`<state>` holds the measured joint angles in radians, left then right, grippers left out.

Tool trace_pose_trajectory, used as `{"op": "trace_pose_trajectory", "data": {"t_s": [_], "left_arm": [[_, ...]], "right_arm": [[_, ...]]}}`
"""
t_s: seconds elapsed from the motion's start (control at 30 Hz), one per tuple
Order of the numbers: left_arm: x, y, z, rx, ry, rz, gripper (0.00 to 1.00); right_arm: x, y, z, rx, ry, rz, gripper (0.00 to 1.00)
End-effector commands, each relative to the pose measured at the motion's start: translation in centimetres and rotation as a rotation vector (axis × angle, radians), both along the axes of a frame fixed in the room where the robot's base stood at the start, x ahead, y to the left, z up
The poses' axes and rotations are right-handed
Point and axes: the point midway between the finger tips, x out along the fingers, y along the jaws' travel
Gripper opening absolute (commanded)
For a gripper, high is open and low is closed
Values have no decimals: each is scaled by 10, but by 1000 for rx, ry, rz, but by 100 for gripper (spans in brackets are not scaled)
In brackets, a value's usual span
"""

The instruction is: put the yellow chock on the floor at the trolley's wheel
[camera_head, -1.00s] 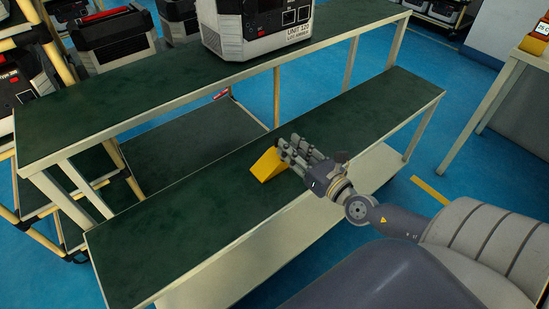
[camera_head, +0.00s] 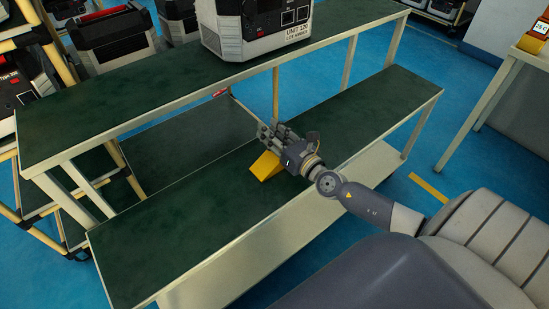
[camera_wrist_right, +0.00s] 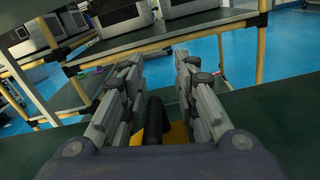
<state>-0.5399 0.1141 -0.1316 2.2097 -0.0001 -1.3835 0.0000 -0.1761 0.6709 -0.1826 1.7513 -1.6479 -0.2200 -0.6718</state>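The yellow chock (camera_head: 265,167) sits on the green lower shelf of the bench, near its middle. My right gripper (camera_head: 270,134) is above and just behind it in the head view, partly covering it. In the right wrist view the two fingers (camera_wrist_right: 158,85) stand apart, so the gripper is open. A dark rounded bar (camera_wrist_right: 153,118) shows between them, with yellow of the chock (camera_wrist_right: 178,133) behind. I cannot tell whether the fingers touch it. A trolley with yellow tubes (camera_head: 38,232) stands at the left, its lower part partly hidden. My left gripper is out of view.
The bench's upper shelf (camera_head: 130,95) carries a white and black unit (camera_head: 262,45) and overhangs behind the gripper. The green lower shelf (camera_head: 165,235) is otherwise clear. Blue floor (camera_head: 435,105) is open at the right, beside another table (camera_head: 487,95).

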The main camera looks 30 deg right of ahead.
Motion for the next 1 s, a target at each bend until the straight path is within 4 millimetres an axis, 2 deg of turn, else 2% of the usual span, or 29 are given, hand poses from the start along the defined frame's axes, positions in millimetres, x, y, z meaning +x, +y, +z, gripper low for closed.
{"op": "trace_pose_trajectory", "data": {"t_s": [0.17, 0.2, 0.3, 1.0], "left_arm": [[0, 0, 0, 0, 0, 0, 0], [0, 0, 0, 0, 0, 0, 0], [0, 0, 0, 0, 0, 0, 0], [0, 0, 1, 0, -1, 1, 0]], "right_arm": [[0, 0, -1, 0, 1, 0, 28], [0, 0, 0, 0, 1, 0, 23], [0, 0, -1, 0, 1, 0, 1], [0, 1, -1, 5, 5, 3, 0]]}}
